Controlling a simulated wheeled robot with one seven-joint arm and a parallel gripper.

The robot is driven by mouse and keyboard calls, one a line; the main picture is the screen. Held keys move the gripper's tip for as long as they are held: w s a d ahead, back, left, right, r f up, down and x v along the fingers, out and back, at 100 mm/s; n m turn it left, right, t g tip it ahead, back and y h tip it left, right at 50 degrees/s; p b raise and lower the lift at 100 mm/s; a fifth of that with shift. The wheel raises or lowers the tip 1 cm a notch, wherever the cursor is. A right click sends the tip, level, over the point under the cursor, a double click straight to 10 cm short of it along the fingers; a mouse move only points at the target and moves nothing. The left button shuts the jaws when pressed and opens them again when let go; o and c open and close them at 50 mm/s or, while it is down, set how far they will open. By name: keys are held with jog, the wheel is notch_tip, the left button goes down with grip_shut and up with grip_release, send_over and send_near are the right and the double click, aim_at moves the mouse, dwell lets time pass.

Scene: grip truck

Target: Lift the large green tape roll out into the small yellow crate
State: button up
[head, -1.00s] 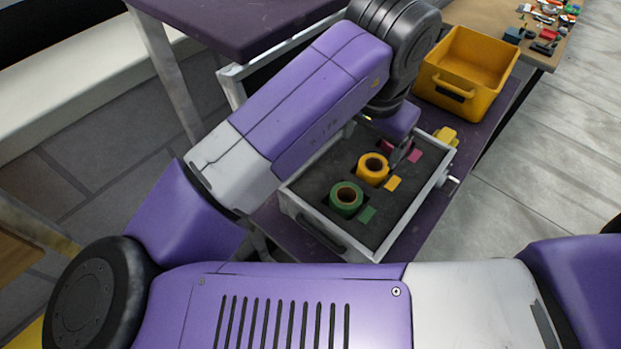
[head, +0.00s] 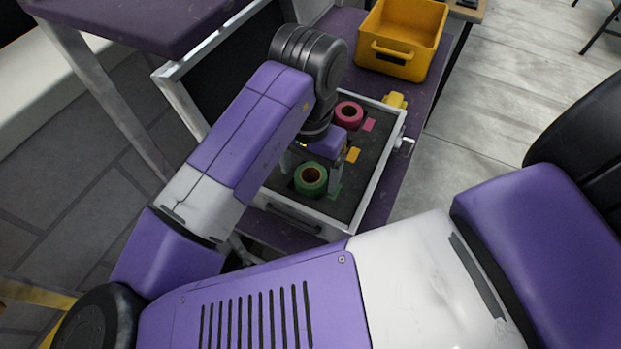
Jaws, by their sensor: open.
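The green tape roll (head: 311,188) stands in the dark foam of a grey drawer-like tray, near its front. A green tab shows beside it. My gripper (head: 312,168) is open, low over the tray, with a finger to either side of the green roll. I cannot tell whether the fingers touch it. The yellow crate (head: 392,66) stands behind the tray on the purple surface, and the part of its inside that shows is empty.
A pink tape roll (head: 348,122) stands at the back of the tray (head: 384,160). The yellow roll's place is hidden behind my gripper; its yellow tab shows. A small yellow object (head: 396,100) lies between tray and crate. A purple tabletop (head: 140,25) is at upper left.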

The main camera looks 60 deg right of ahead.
jog(key=shift+f, duration=0.45)
jog(key=shift+c, duration=0.2)
jog(key=c, duration=1.5)
jog(key=shift+r, duration=0.2)
notch_tip(320, 180, up, 10)
jog(key=p, duration=0.9)
jog(key=shift+f, duration=0.15)
